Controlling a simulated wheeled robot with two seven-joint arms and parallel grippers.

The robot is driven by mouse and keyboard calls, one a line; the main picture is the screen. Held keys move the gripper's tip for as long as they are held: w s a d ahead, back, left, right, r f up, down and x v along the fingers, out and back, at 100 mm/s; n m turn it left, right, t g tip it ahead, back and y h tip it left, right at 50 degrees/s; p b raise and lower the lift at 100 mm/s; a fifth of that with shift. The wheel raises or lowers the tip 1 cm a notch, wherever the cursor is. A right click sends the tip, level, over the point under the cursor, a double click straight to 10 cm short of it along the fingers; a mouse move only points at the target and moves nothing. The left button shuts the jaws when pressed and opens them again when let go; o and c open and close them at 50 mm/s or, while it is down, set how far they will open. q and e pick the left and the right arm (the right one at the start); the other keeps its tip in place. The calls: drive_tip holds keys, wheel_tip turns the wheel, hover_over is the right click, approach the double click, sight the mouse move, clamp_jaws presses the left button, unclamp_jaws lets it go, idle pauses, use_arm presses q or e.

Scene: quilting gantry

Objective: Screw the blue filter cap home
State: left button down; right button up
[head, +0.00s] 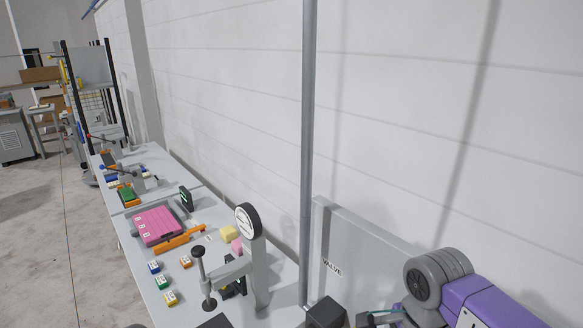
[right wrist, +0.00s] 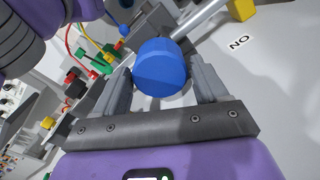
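The blue filter cap (right wrist: 160,68) is a round knob in the middle of the right wrist view. My right gripper (right wrist: 160,85) has one finger on each side of it, and both fingers appear to touch its sides. The cap's far side and whatever it sits against are hidden. In the head view my purple right arm is at the lower right corner, and its gripper is mostly cut off by the bottom edge. My left gripper is in neither view.
A grey panel marked "VALVE" (head: 340,262) stands beside my right arm. A grey post (head: 307,150) rises near it. Red and green fittings (right wrist: 88,75) lie left of the cap.

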drive_tip(key=shift+o, duration=1.4)
drive_tip(key=n+p, duration=0.1)
drive_tip(key=n, duration=0.5)
drive_tip(key=shift+n, duration=0.4)
drive_tip(key=n, duration=0.3)
drive_tip(key=shift+n+p, duration=0.4)
drive_tip(key=n, duration=0.4)
drive_tip(key=shift+n+p, duration=0.3)
drive_tip(key=shift+p, duration=0.05)
